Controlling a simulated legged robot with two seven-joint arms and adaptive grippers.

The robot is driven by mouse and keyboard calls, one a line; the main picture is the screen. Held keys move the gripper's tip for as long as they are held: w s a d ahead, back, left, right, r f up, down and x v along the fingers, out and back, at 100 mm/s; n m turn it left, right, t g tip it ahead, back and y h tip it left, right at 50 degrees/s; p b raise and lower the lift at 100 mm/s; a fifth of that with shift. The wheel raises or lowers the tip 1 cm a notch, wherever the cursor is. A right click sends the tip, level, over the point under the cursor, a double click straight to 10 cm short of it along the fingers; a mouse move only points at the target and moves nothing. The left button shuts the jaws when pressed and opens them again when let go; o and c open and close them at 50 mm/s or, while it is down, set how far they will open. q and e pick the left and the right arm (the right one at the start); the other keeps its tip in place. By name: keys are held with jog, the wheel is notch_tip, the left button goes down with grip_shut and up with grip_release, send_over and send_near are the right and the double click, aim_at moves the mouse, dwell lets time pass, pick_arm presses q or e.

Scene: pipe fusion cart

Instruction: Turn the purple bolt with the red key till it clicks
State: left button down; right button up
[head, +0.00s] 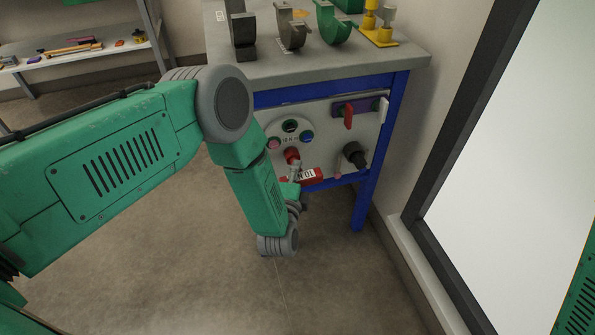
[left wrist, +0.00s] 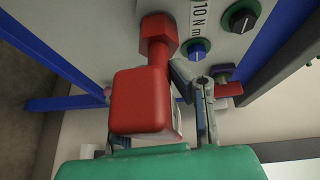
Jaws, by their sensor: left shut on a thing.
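The red key (head: 292,155) is at the front panel of the cart. It has a hexagonal head and a thick block-like body, and its label is partly visible. In the left wrist view the red key (left wrist: 141,100) fills the middle, its head against or very close to the panel. My left gripper (head: 296,176) is shut on the key; its grey fingers (left wrist: 195,88) show beside the red body. My right gripper is out of view.
The panel has a round dial plate with a black knob (head: 290,126) and a blue knob (head: 307,136). To the right are a purple plate (head: 364,105) with a red lever (head: 348,116) and a large black knob (head: 355,155). The blue cart leg (head: 367,195) stands close by.

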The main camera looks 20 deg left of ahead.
pick_arm(q)
jog(key=shift+w+a, duration=0.1)
jog(key=shift+w, duration=0.1)
dwell(0.4)
jog(key=shift+r+m+g+p, duration=0.1)
jog(key=shift+m+g+p, duration=0.2)
jog(key=shift+m+p, duration=0.15)
jog(key=shift+m+g+p, duration=0.35)
jog(key=shift+m+g, duration=0.05)
jog(key=shift+m, duration=0.35)
jog(key=shift+m+p, duration=0.3)
jog(key=shift+m, duration=0.1)
jog(key=shift+m+g+y, duration=0.3)
jog(key=shift+m+g, duration=0.3)
jog(key=shift+m, duration=0.1)
